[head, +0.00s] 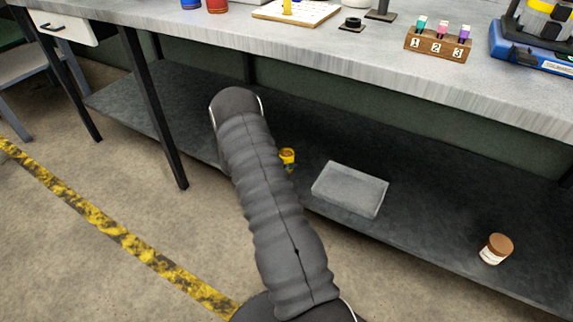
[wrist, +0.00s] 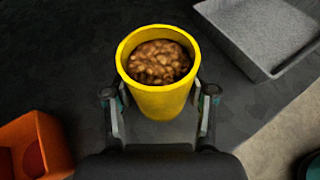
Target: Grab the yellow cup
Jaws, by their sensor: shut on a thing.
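The yellow cup (wrist: 160,102) is filled with brown grain and sits between the fingers of my gripper (wrist: 160,110) in the wrist view. The gripper is shut on it, with one finger on each side. The cup stands upright, with its open top facing the camera. In the head view a small part of the yellow cup (head: 287,157) shows just right of my arm, at the lower shelf. The arm hides the gripper there. I cannot tell whether the cup rests on the shelf or is slightly raised.
A grey tray (head: 350,189) lies on the lower shelf (head: 440,222) right of the cup. A brown-lidded jar (head: 496,249) stands farther right. An orange container (wrist: 35,145) is at the left in the wrist view. The workbench top (head: 330,38) overhangs the shelf, and a dark table leg (head: 155,110) stands left.

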